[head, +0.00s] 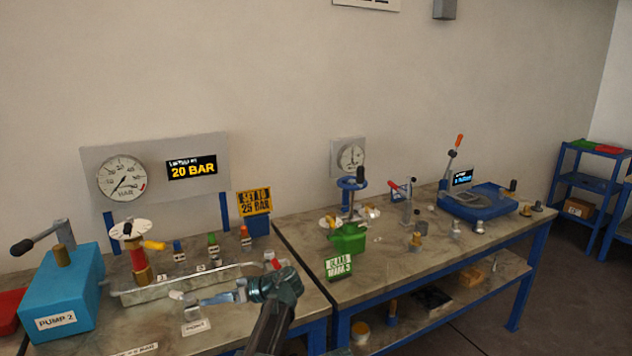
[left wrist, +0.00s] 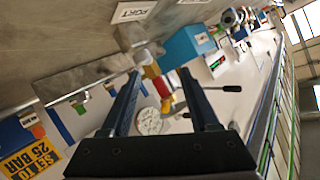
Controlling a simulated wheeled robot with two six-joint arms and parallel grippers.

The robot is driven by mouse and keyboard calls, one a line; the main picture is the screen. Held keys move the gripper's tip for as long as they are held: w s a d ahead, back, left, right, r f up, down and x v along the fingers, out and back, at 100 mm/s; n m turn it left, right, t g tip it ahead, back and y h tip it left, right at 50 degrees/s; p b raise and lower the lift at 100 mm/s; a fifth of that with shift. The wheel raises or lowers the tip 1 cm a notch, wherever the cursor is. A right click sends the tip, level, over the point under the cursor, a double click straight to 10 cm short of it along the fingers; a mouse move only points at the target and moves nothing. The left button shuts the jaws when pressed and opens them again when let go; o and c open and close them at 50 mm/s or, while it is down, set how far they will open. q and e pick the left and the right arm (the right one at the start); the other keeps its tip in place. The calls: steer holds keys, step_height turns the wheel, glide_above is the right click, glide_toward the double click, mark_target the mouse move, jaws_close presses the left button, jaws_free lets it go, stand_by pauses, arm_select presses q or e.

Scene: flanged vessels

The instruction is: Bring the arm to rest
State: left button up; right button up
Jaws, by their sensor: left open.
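My left gripper (head: 208,299) is over the front of the left bench, its fingers pointing left. In the left wrist view its two dark blue fingers (left wrist: 160,76) stand apart with nothing held between them. Beyond them are a red and yellow fitting (left wrist: 157,80) and a white gauge (left wrist: 149,120), both farther off. My dark left arm (head: 272,318) comes up from the bottom of the head view. My right gripper is not in view.
A long metal tray (head: 185,287) lies just behind the gripper. The teal pump box (head: 62,290), a red column with a white flange (head: 139,262) and several small coloured fittings stand around it. The right bench (head: 390,275) holds a green vessel (head: 348,240).

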arm_select(q)
steer(key=s+d+f+m+g+h, duration=0.1)
steer(key=s+d+f+m+h, duration=0.1)
steer(key=s+f+m+h, duration=0.45)
steer(key=s+d+f+m+g+h, duration=0.1)
steer(key=s+d+f+h, duration=0.15)
steer(key=s+f, duration=0.55)
steer(key=s+d+r+m+h+p, duration=0.2)
steer(key=s+d+m, duration=0.5)
steer(key=s+d, duration=0.6)
steer(key=d+r+h, duration=0.1)
steer(key=d, duration=0.2)
steer(key=shift+s+r+g+p, duration=0.3)
steer(key=shift+r, duration=0.05)
steer(key=shift+d, duration=0.1)
stand_by(0.7)
